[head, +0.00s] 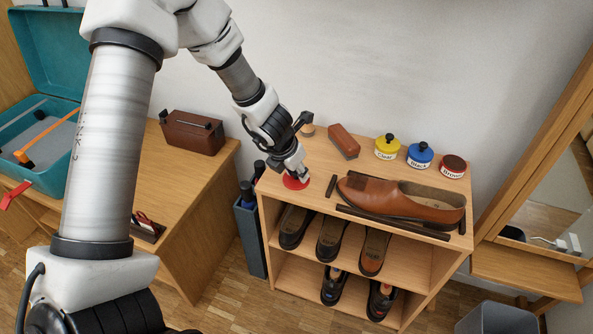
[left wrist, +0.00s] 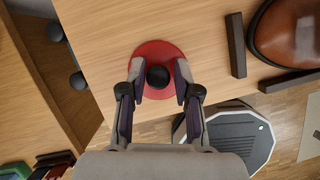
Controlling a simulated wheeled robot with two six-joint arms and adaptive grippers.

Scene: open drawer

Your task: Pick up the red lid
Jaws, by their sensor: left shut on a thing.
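The red lid (left wrist: 155,49) is a round disc with a black knob (left wrist: 158,76) at its middle. In the head view the lid (head: 296,182) is at the left front part of the shelf top, partly hidden by my left gripper (head: 303,175). In the left wrist view my left gripper (left wrist: 158,82) has its two fingers on either side of the knob, shut on it. I cannot tell whether the lid touches the wood or is slightly above it. My right gripper is in neither view.
A brown shoe (head: 425,203) lies between dark strips (head: 392,223) on the shelf top, right of the lid. Yellow (head: 387,148), blue (head: 420,156) and brown-labelled (head: 452,167) tins and a brown block (head: 343,141) stand behind. A wooden-framed mirror (head: 540,190) is at the right.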

